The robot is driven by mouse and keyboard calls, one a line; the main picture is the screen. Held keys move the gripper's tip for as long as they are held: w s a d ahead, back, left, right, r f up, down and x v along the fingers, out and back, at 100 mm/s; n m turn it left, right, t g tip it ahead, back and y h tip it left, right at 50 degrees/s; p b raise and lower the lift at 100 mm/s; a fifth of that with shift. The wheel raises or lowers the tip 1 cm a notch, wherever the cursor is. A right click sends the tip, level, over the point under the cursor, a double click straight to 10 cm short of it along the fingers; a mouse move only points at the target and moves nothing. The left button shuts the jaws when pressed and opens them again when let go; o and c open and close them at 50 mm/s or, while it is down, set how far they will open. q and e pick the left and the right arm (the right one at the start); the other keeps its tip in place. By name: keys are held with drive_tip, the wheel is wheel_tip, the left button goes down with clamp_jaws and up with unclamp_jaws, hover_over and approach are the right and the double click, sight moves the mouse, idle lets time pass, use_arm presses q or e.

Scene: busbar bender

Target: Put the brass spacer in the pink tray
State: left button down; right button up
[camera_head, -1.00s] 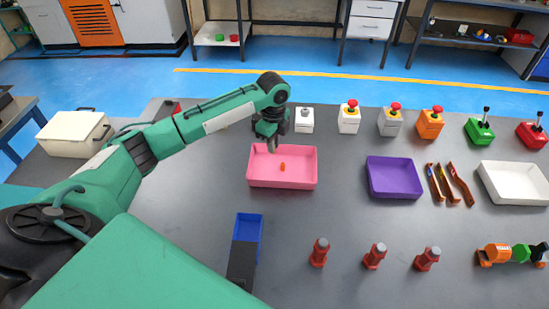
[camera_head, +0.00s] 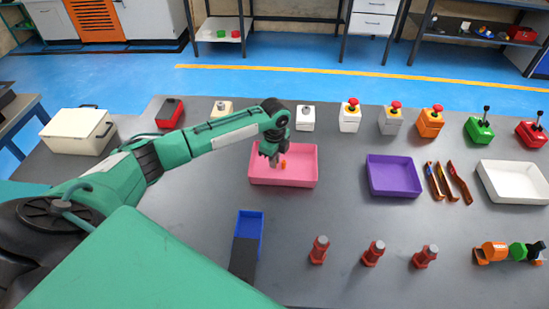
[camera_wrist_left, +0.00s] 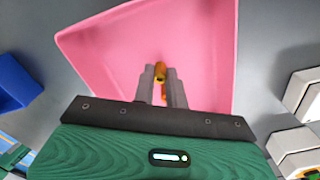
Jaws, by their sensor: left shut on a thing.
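The pink tray (camera_head: 304,180) stands on the grey table in the middle of the head view; it also fills much of the left wrist view (camera_wrist_left: 100,60). My left gripper (camera_head: 274,163) points down with its fingertips over the tray's inside. In the left wrist view the gripper (camera_wrist_left: 162,72) is shut on a small brass-coloured piece, the brass spacer (camera_wrist_left: 160,71), at its fingertips. I cannot tell whether the spacer touches the tray floor. My right gripper is not in view.
A purple tray (camera_head: 393,191) and a white tray (camera_head: 515,199) stand to the right. A blue bin (camera_head: 249,224) is in front. Button boxes (camera_head: 350,122) line the back, and red posts (camera_head: 320,250) stand at the front. Bare table lies between the pink and purple trays.

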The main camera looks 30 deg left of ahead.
use_arm(q)
drive_tip(key=c, duration=1.4)
unclamp_jaws()
drive_tip(key=shift+c, duration=0.2)
wheel_tip(320, 180, up, 12)
drive_tip(key=b, duration=0.2)
drive_tip(key=shift+r, duration=0.15)
